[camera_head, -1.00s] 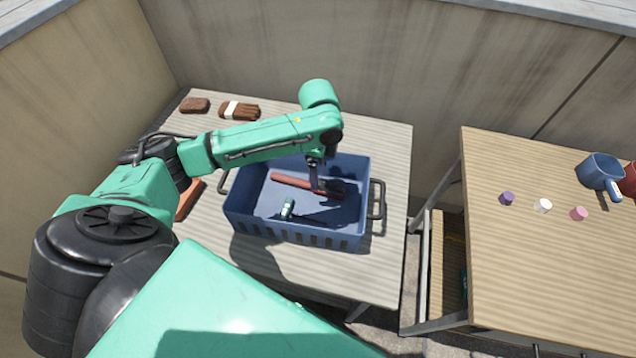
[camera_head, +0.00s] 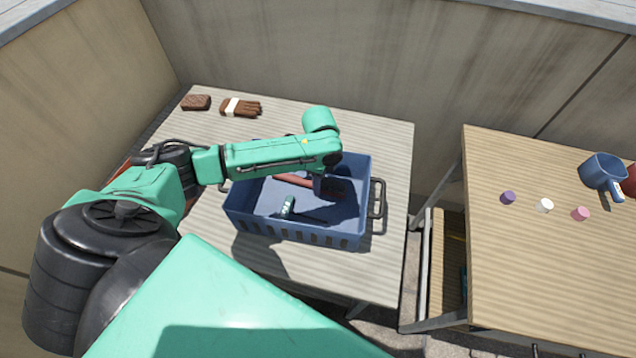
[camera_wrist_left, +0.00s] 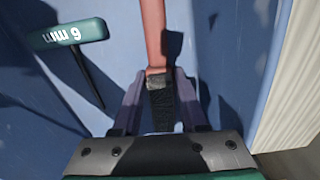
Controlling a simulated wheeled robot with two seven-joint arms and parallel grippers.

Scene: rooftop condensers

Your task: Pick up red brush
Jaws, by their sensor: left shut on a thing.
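The red brush (camera_head: 293,180) lies inside the blue crate (camera_head: 235,205) on the left table, partly hidden by my arm in the head view. In the left wrist view its red handle (camera_wrist_left: 154,35) runs up from a dark bristle part (camera_wrist_left: 160,105). My left gripper (camera_wrist_left: 159,85) is shut on the brush where the handle meets the dark part. In the head view the left gripper (camera_head: 318,186) reaches down into the crate. My right gripper is not in view.
A green-handled 6 mm hex key (camera_wrist_left: 75,34) lies in the crate left of the brush; it also shows in the head view (camera_head: 288,206). Brown gloves (camera_head: 241,107) and a brown block (camera_head: 196,102) lie behind the crate. The right table holds a blue mug (camera_head: 601,172) and small caps (camera_head: 545,205).

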